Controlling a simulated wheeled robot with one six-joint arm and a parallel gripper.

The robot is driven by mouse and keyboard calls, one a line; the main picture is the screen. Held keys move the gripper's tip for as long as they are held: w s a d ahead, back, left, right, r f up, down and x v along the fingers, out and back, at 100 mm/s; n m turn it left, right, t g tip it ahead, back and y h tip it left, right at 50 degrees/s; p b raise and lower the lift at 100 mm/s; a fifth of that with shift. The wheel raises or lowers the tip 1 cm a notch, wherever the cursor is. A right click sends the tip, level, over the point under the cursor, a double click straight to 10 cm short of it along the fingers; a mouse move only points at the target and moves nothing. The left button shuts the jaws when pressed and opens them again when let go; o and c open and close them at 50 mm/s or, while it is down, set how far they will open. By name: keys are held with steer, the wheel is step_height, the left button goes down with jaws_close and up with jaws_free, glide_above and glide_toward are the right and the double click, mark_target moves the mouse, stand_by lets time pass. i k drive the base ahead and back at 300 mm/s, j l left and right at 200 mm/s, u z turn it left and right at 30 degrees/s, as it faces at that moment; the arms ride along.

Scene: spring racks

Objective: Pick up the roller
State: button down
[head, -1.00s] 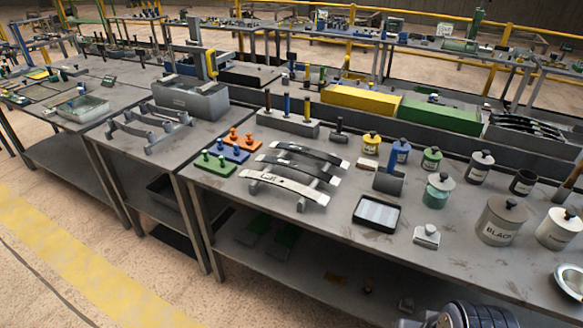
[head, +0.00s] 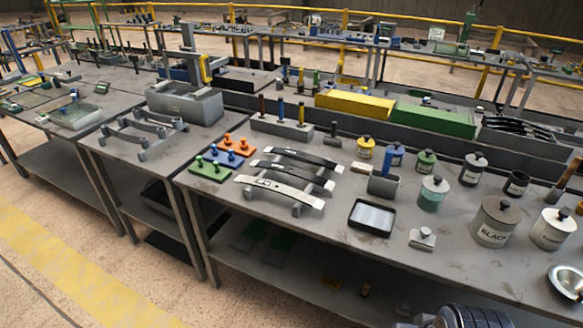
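I cannot single out the roller with certainty. A small dark tool (head: 333,133) with an upright handle and a wider base stands on the near bench, behind the curved metal strips; it may be the roller, but it is too small to tell. My gripper is not in view. Only a dark, rounded part of my own body shows at the bottom edge, right of the middle.
A green box (head: 433,119) stands behind. Open floor (head: 100,265) lies at lower left.

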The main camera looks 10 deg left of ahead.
mark_target(389, 154)
steer(key=i+j, duration=0.1)
steer(key=i, duration=0.55)
steer(key=i+j+z, duration=0.1)
steer(key=i, duration=0.55)
